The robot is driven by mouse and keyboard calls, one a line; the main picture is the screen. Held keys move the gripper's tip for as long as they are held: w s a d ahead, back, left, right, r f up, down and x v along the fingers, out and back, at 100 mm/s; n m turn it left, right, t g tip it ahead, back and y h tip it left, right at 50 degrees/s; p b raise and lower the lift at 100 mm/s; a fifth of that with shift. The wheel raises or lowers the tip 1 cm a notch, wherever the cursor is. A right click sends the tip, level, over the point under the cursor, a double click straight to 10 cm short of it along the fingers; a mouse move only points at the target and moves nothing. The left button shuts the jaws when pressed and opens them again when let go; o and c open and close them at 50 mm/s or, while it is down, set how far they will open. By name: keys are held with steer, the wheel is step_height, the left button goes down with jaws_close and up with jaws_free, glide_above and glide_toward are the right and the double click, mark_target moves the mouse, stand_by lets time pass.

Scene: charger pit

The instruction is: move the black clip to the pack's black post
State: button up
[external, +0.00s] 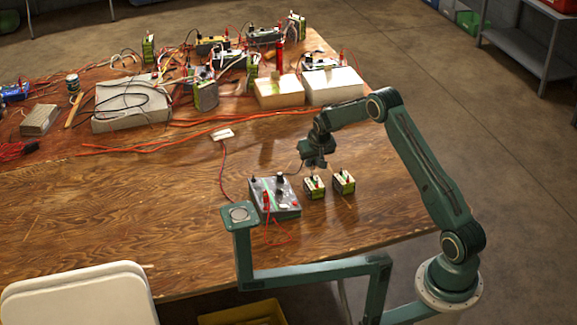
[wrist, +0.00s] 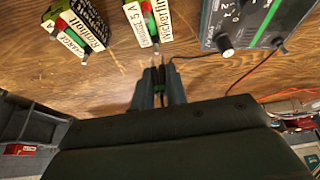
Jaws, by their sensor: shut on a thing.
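My gripper (external: 314,160) is shut on the black clip, which shows between the fingertips in the wrist view (wrist: 158,77). A dark lead runs from the clip toward the charger (wrist: 236,28), which stands on the table in the external view (external: 285,205). A green and white pack (external: 314,188) stands just below and in front of my gripper; it shows ahead of the fingertips in the wrist view (wrist: 150,22). A second similar pack (external: 344,183) stands to its right.
A red clip (external: 266,201) and red lead are at the charger's left side. A small white plate (external: 222,134) lies behind the charger. Pale blocks (external: 333,86), a large grey box (external: 125,110) and tangled cables crowd the back. The table left of the charger is clear.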

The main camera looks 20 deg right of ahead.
steer(key=shift+f, duration=0.95)
steer(key=shift+f, duration=0.3)
stand_by(1.5)
steer(key=o, duration=0.8)
steer(key=shift+o, duration=0.2)
steer(key=shift+o, duration=1.1)
steer(key=shift+r, duration=0.15)
steer(key=shift+r, duration=3.6)
